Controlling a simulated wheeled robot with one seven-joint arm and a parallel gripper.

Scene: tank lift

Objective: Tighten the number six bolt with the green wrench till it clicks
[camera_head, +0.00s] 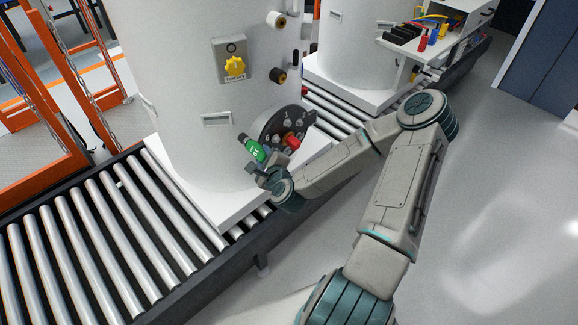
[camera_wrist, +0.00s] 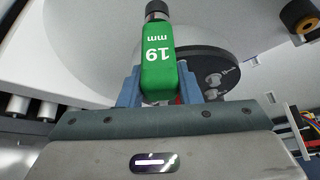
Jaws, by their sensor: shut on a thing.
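A red part (camera_head: 292,142) is at the flange. I cannot read which bolt is number six, nor see the wrench on any bolt.
The white tank (camera_head: 175,90) stands on a white base on a roller conveyor (camera_head: 100,235). A yellow knob (camera_head: 235,67) and two ports stick out above the flange. A second tank (camera_head: 355,45) and a tool shelf (camera_head: 440,45) stand behind. The floor at right is clear.

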